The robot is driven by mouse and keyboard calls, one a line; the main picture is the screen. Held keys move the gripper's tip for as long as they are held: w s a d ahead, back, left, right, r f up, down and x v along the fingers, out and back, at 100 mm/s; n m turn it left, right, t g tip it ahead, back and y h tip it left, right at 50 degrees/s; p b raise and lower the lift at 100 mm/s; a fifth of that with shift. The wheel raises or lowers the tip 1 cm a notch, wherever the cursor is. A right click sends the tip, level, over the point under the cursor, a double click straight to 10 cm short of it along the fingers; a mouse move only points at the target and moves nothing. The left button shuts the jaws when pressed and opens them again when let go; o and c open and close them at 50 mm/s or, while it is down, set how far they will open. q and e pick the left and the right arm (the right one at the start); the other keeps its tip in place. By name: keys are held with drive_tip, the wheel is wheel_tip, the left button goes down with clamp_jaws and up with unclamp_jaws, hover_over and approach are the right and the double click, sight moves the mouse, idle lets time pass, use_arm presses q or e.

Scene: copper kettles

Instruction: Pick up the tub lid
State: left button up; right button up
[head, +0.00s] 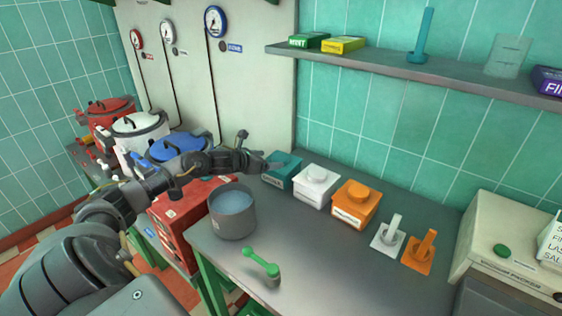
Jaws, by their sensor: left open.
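Three lidded tubs stand in a row along the back of the grey table: a teal tub (281,179), a white tub (311,195) and an orange tub (351,214). The white tub lid (316,175) and the orange tub lid (359,192) each have a round knob and sit on their tubs. My left gripper (268,161) is open at the teal tub's upper left side, pointing right. It partly hides the top of the teal tub lid (288,164). I cannot tell whether it touches the lid. My right gripper is out of view.
A grey pot (232,212) of liquid and a green-handled scoop (264,266) are at the front left. A vacuum packer (508,245) is at the right. A shelf (400,68) hangs above.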

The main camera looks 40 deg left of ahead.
sight(279, 158)
use_arm(q)
drive_tip(key=shift+w, duration=0.1)
drive_tip(key=p+x, duration=0.2)
drive_tip(key=x, duration=0.2)
drive_tip(key=shift+w+d+r, duration=0.15)
drive_tip(key=shift+w, duration=0.15)
drive_tip(key=shift+w+f, duration=0.2)
drive_tip(key=shift+w, duration=0.05)
drive_tip(key=shift+s, duration=0.1)
drive_tip(key=c, duration=1.1)
